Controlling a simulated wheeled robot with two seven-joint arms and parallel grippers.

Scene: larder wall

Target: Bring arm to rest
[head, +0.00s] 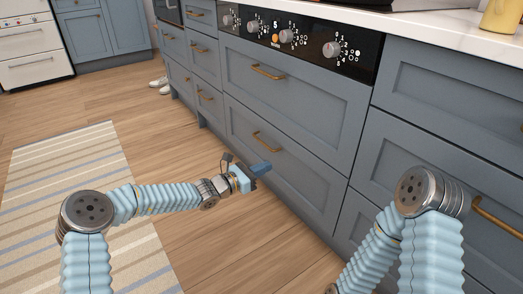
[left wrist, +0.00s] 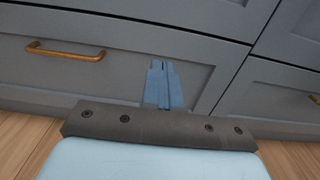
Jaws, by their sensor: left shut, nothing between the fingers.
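My left arm reaches in from the left in the head view. Its left gripper (head: 261,169) is low in front of the blue-grey drawer fronts, above the wood floor. In the left wrist view the left gripper's fingers (left wrist: 162,85) are together with nothing between them. They point at a lower drawer front (left wrist: 120,68); whether they touch it I cannot tell. My right arm is folded at the lower right of the head view. Its gripper is out of the picture.
Drawers with brass handles (head: 268,72) line the right side under a white counter (head: 440,25). A black panel with knobs (head: 300,38) sits above them. A striped rug (head: 75,190) lies at left. White shoes (head: 160,84) stand farther back. Open floor lies between rug and drawers.

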